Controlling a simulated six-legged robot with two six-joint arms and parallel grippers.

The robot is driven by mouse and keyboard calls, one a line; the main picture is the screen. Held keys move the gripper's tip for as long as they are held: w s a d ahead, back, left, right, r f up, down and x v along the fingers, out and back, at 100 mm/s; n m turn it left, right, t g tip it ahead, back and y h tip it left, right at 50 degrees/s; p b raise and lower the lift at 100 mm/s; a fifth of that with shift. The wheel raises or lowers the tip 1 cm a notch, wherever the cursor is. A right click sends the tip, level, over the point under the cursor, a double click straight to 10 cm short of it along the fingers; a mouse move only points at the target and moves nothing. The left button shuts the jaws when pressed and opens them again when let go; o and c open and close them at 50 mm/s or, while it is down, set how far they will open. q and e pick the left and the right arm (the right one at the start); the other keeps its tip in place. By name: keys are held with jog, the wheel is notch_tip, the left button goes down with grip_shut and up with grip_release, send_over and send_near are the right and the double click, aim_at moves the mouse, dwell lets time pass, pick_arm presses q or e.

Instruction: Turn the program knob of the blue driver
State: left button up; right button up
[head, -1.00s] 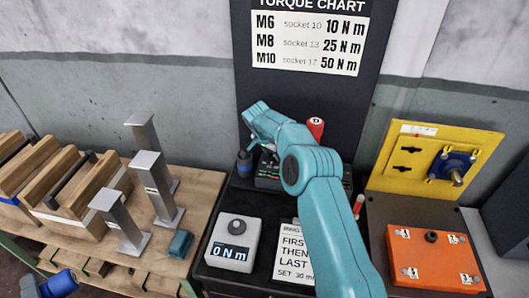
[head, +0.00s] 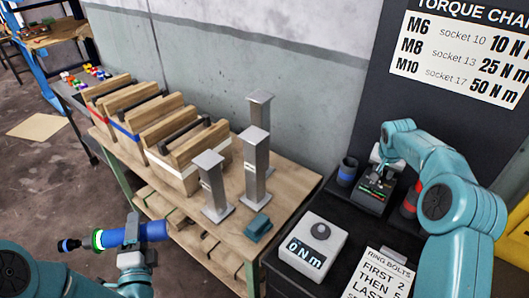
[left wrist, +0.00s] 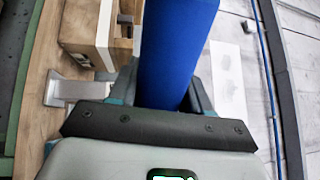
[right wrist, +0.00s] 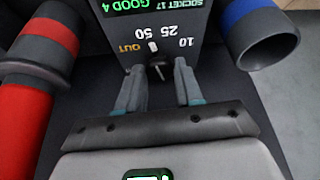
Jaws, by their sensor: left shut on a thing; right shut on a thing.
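The blue driver (head: 122,236) lies about level in my left gripper (head: 132,246), clear of the bench, with a lit green ring and a dark tip at its left end. It fills the jaws in the left wrist view (left wrist: 176,55). The dark controller box (head: 371,197) stands on the black bench; its face in the right wrist view (right wrist: 185,55) has a display and the marks OUT, 50, 25 and 10. My right gripper (right wrist: 160,90) is at the small program knob (right wrist: 158,70), fingers on either side of it. Its fingertips are partly hidden in the head view.
A dark cup with a blue band (head: 347,171) and a red driver (head: 410,200) flank the box closely. A torque unit reading 0 Nm (head: 310,248) and a ring bolts sheet (head: 378,278) lie in front. Metal posts (head: 256,150) and wooden trays (head: 185,150) stand on the wooden bench.

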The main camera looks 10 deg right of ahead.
pick_arm(q)
jog(key=shift+r, duration=0.1)
pick_arm(e)
jog(key=shift+r+n+t, duration=0.1)
jog(key=shift+n+t, duration=0.2)
jog(key=shift+n, duration=0.4)
jog(key=o, duration=1)
jog(key=shift+o, duration=0.2)
pick_arm(q)
jog(key=shift+f+b, duration=0.9)
jog(key=shift+f, duration=0.05)
pick_arm(e)
jog(key=v, duration=1.2)
jog(key=shift+d, duration=0.25)
jog(key=shift+w, duration=0.1)
